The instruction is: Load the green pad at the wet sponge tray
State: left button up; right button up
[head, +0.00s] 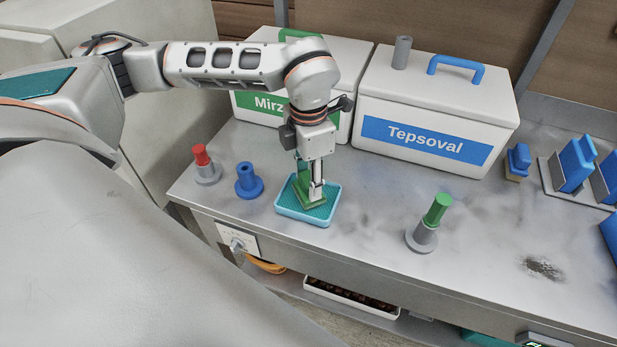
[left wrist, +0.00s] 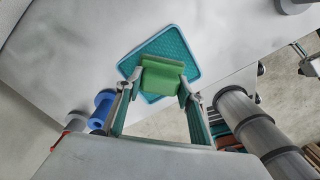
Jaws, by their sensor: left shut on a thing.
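My left gripper (head: 311,187) points straight down and is shut on the green pad (head: 308,202). The pad is over the wet sponge tray (head: 331,207), within its rim in the head view. I cannot tell whether the pad presses on the teal surface. In the left wrist view, the green pad (left wrist: 162,75) sits between the fingertips of the left gripper (left wrist: 160,92), with the tray (left wrist: 174,40) behind it. The gripper and pad hide part of the tray. My right gripper is not in view.
A red-topped peg (head: 202,160) and a blue flanged peg (head: 248,182) stand left of the tray; a green-topped peg (head: 430,225) stands right. White boxes, one labelled Tepsoval (head: 435,112), stand behind. Blue-handled pads (head: 575,164) are at far right.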

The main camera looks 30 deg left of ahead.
aim_at(309, 178)
pick_arm(q)
jog(key=shift+f+b, duration=0.3)
jog(key=shift+f, duration=0.25)
dwell(1.1)
jog(key=shift+r, duration=0.1)
jog(key=shift+r+p, duration=1.4)
jog(key=shift+r, duration=0.6)
jog(key=shift+r+p, duration=0.9)
jog(key=shift+r, duration=0.6)
